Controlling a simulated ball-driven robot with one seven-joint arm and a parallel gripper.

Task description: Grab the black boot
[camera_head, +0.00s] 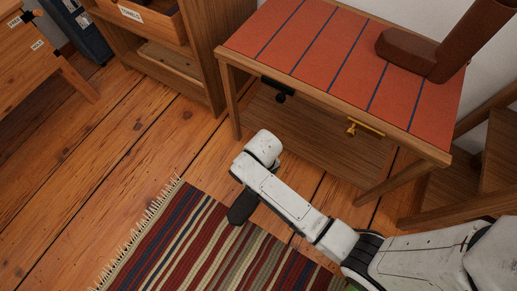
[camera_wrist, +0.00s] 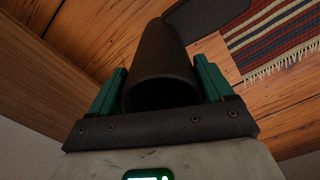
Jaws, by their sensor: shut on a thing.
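The black boot (camera_wrist: 163,55) is between the two green fingers of my gripper (camera_wrist: 160,82) in the wrist view. Its shaft opening faces the camera, and its foot (camera_wrist: 208,14) points to the upper right. My gripper is shut on the shaft, with a finger on each side. In the head view a dark rounded part of the boot (camera_head: 243,207) shows below my white arm, by the striped rug's upper edge. My arm hides the rest of the boot and the gripper there. I cannot tell if the boot touches the floor.
A brown boot (camera_head: 405,48) stands on the red-topped table (camera_head: 300,45) at upper right. Below the tabletop are a dark knob and a yellow handle (camera_head: 365,127). Wooden shelves (camera_head: 205,50) stand behind. The striped rug (camera_head: 185,240) lies in front; bare floor (camera_head: 100,160) is open at left.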

